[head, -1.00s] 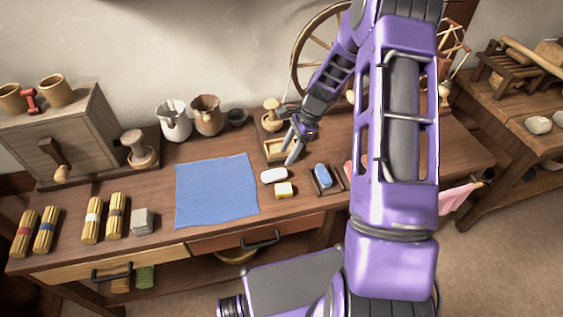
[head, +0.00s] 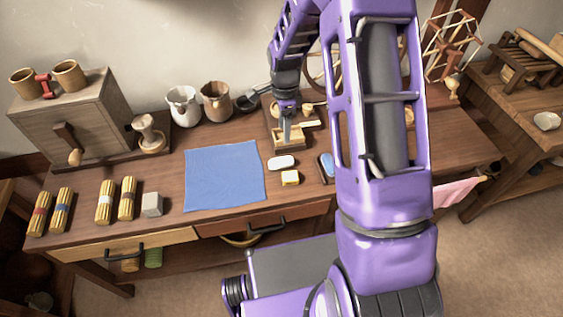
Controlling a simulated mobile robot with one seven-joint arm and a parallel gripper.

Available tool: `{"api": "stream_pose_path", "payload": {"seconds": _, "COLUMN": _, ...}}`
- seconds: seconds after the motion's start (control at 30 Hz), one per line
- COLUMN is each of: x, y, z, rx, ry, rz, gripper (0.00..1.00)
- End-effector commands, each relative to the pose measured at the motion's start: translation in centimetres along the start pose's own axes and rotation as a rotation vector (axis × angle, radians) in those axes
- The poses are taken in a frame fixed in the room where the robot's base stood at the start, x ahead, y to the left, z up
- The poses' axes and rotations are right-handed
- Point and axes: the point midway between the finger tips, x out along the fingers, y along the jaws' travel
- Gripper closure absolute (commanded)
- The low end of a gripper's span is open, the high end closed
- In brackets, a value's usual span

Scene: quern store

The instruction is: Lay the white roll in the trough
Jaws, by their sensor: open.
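A rounded white piece, seemingly the white roll (head: 281,162), lies on the wooden table between the blue cloth and a small blue-topped holder. Just behind it stands a small open wooden box with a pale inside, seemingly the trough (head: 291,149). My gripper (head: 287,139) points down over this box, behind the white roll and apart from it. The jaws are open, seen nearly edge-on, and I see nothing between them. They cover part of the box's inside, and I cannot tell whether they touch it.
The blue-topped holder (head: 326,166) is to the right, partly behind my arm. The blue cloth (head: 224,177) lies flat to the left. Jugs (head: 184,107) and a dark ladle (head: 250,101) stand behind.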

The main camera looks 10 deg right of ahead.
Motion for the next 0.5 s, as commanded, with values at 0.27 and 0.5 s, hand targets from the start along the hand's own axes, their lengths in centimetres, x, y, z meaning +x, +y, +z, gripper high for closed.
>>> {"api": "stream_pose_path", "payload": {"seconds": 0.27, "x": 6.5, "y": 0.1, "z": 0.0, "rx": 0.000, "ry": -0.002, "rz": 0.005, "gripper": 0.40}}
{"api": "stream_pose_path", "payload": {"seconds": 0.5, "x": 9.2, "y": 0.0, "z": 0.0, "rx": 0.000, "ry": -0.002, "rz": 0.002, "gripper": 0.40}}
